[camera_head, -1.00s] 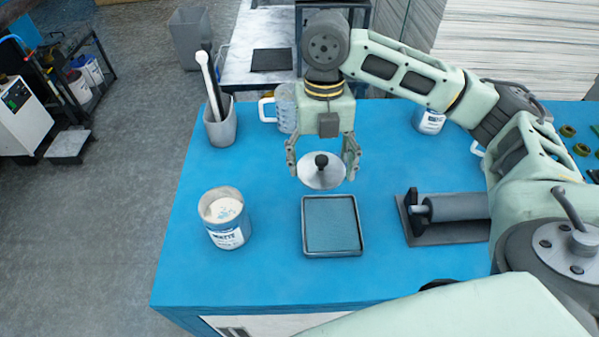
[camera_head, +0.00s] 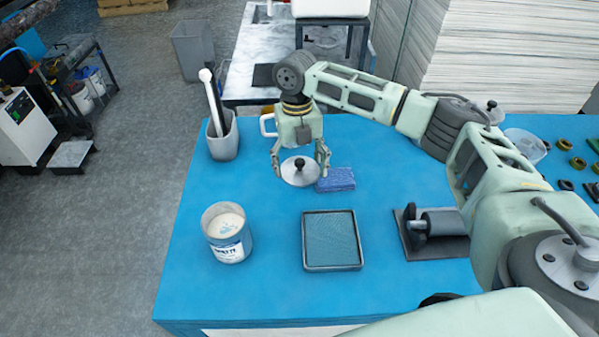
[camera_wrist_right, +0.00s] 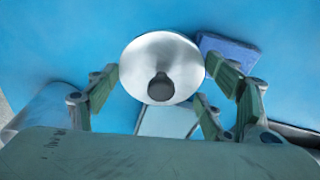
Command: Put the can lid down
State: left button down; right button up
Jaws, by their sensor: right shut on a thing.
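The can lid (camera_head: 299,176) is a round silver disc with a black knob on top. My right gripper (camera_head: 301,168) is shut on it, with one finger at each side of the rim. In the right wrist view the lid (camera_wrist_right: 160,52) lies between the green fingers, knob showing. It is over the back part of the blue table; I cannot tell whether it touches the surface. The open can (camera_head: 228,240), with whitish contents and a blue-and-white label, stands to the front left of the lid, uncovered. My left gripper is not in view.
A blue block (camera_head: 337,180) lies just right of the lid. A dark-rimmed tray (camera_head: 332,266) is in front, with a roller on a stand (camera_head: 440,222) to its right. A grey holder (camera_head: 222,145) and a mug (camera_head: 268,125) stand behind. Bare table (camera_head: 260,290) shows at the front.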

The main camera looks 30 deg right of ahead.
aim_at(299, 169)
notch_tip(299, 169, down, 3)
jog(key=shift+f+p, duration=0.2)
jog(key=shift+p, duration=0.25)
jog(key=shift+f, duration=0.1)
jog(key=shift+f, duration=0.1)
jog(key=shift+f, duration=0.4)
jog(key=o, duration=0.9)
jog(key=shift+o, duration=0.2)
notch_tip(299, 169, up, 13)
jog(key=w+b, duration=0.1)
jog(key=b, duration=0.1)
jog(key=shift+w+d+b, duration=0.15)
jog(key=shift+d+b, duration=0.05)
jog(key=shift+b, duration=0.1)
